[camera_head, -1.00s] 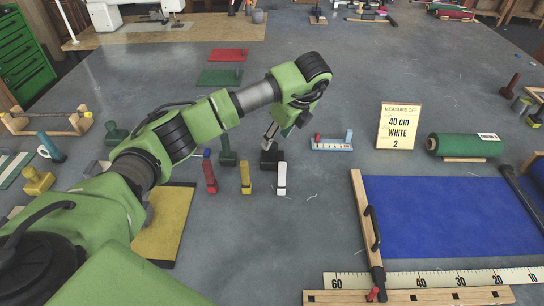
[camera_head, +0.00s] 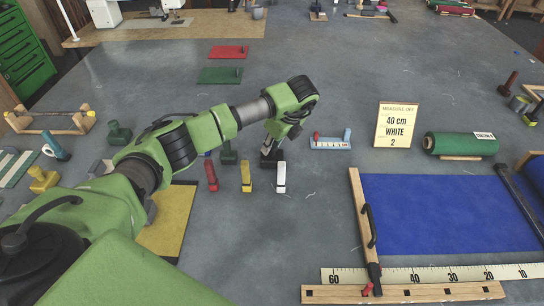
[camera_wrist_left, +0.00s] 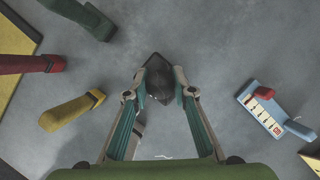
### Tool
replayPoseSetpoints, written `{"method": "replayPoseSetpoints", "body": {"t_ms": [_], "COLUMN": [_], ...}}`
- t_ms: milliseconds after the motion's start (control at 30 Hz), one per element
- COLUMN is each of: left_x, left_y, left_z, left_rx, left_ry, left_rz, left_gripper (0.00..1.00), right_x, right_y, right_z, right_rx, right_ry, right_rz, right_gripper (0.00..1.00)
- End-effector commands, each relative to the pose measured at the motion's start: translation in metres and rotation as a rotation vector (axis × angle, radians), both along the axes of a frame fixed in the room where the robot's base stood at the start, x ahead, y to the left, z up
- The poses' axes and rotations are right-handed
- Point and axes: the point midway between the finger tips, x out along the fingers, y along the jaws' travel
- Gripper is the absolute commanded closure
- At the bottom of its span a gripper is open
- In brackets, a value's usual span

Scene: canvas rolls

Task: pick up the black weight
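The black weight (camera_head: 270,161) stands on the grey table, behind the yellow and white weights in the head view. In the left wrist view the black weight (camera_wrist_left: 158,79) sits between the fingertips of my left gripper (camera_wrist_left: 160,85), one finger on each side. The fingers look spread around it; whether they touch it I cannot tell. In the head view my left gripper (camera_head: 273,142) points down over the weight and hides its upper part. My right gripper is not in view.
Red (camera_head: 211,176), yellow (camera_head: 246,177), white (camera_head: 281,178) and green (camera_head: 227,155) weights stand close by. A small ruler block (camera_head: 330,144) with red and blue posts lies to the right. A card (camera_head: 396,125) and a green roll (camera_head: 462,144) stand farther right.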

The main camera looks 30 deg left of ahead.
Motion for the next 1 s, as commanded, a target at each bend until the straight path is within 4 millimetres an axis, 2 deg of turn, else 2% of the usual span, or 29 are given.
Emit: {"method": "replayPoseSetpoints", "body": {"t_ms": [367,467,800,1000], "left_x": [0.003,0.003,0.002,0.002], "left_y": [0.0,0.0,0.0,0.0], "left_z": [0.008,0.019,0.077,0.099], "left_rx": [-0.001,-0.001,0.0,-0.001], "left_ry": [-0.008,-0.01,-0.009,-0.008], "left_rz": [0.001,0.0,0.001,0.001], "left_gripper": [0.98,0.98,0.98,0.98], "right_x": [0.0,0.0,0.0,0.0], "right_y": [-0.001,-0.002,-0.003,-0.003], "right_z": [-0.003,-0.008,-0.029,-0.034], "right_rx": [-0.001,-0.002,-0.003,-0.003], "right_ry": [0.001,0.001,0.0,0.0], "right_rz": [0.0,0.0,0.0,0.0], "right_gripper": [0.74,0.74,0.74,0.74]}}
